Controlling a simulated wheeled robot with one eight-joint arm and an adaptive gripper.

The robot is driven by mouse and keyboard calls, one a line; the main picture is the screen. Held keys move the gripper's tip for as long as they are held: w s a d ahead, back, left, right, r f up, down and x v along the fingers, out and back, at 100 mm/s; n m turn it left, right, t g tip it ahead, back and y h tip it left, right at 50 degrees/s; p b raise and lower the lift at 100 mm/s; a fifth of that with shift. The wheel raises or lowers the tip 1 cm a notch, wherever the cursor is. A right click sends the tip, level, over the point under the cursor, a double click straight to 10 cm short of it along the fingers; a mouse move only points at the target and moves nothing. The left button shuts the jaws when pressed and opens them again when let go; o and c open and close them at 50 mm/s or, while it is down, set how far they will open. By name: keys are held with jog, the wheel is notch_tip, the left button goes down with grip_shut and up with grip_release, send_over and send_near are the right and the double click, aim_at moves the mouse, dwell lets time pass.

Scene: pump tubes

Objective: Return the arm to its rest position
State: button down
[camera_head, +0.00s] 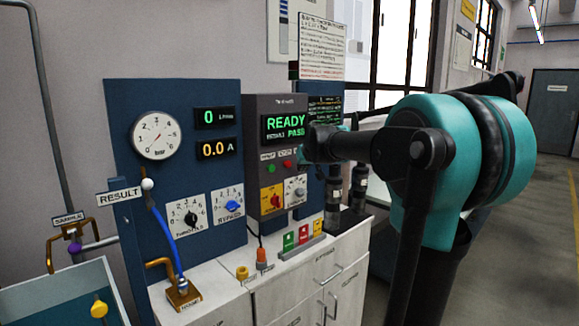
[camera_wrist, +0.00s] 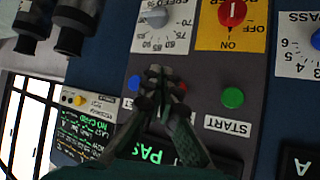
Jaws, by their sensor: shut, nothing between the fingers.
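My gripper (camera_wrist: 160,76) is shut and empty in the wrist view. Its fingertips are in front of the dark grey control panel (camera_wrist: 212,70), between the speed dial (camera_wrist: 153,17) and the lit display. Part of a red button shows beside the fingers, and the green START button (camera_wrist: 232,98) is to their right. I cannot tell whether the fingertips touch the panel. In the head view my teal and black arm is stretched out to the panel from the right. The gripper's fingers are not clear there.
The panel's display (camera_head: 285,127) reads READY and PASS. A blue board (camera_head: 175,130) with a gauge (camera_head: 156,134) stands to its left. A white cabinet (camera_head: 320,270) below carries coloured blocks (camera_head: 303,234) and a brass fitting (camera_head: 183,293). Open floor lies at the far right.

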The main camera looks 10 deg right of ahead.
jog(key=s+d+f+g, duration=0.1)
jog(key=s+f+g, duration=0.2)
jog(key=s+f, duration=1.4)
jog(key=s+d+f+m+g+h, duration=0.1)
jog(key=s+f+g, duration=0.2)
jog(key=s+f, duration=1.4)
jog(key=s, duration=0.5)
jog(key=shift+d+g, duration=0.3)
jog(key=shift+d, duration=0.1)
